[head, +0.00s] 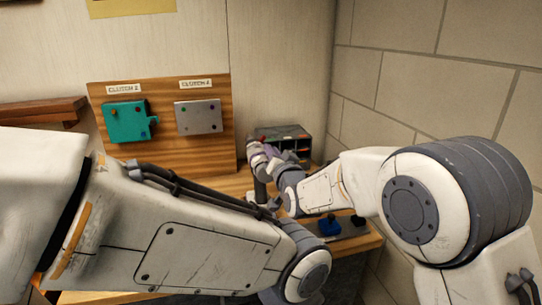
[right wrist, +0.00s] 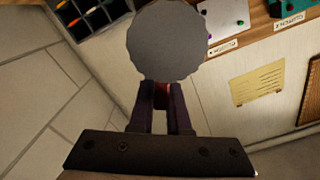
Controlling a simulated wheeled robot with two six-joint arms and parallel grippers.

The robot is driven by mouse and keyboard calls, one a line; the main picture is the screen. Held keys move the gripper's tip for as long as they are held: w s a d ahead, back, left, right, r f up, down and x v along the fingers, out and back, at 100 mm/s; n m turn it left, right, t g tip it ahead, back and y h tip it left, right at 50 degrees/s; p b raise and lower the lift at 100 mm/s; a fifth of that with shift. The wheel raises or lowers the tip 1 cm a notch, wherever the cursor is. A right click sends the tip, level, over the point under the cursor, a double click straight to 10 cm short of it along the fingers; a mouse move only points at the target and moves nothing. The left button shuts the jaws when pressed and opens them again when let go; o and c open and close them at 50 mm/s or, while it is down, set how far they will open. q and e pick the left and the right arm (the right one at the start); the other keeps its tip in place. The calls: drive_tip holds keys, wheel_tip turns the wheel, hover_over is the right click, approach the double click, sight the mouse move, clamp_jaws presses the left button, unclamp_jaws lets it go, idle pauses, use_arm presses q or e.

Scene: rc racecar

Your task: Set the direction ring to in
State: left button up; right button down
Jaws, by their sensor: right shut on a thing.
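A grey round, scalloped end face (right wrist: 163,42) of the tool fills the space before the fingertips, and a bit of red shows between the fingers.
A wooden board (head: 163,160) carries a teal plate (head: 123,123) and a grey plate (head: 198,118) under clutch labels. A dark organizer (head: 295,134) stands behind my right gripper. A blue item (head: 330,226) lies at the table's right. A block wall (head: 400,95) bounds the right side.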

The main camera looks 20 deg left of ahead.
drive_tip(key=c, duration=0.9)
unclamp_jaws()
drive_tip(key=b+v, duration=0.3)
drive_tip(key=v, duration=0.7)
drive_tip(key=shift+s+d, duration=0.15)
drive_tip(key=shift+d, duration=0.05)
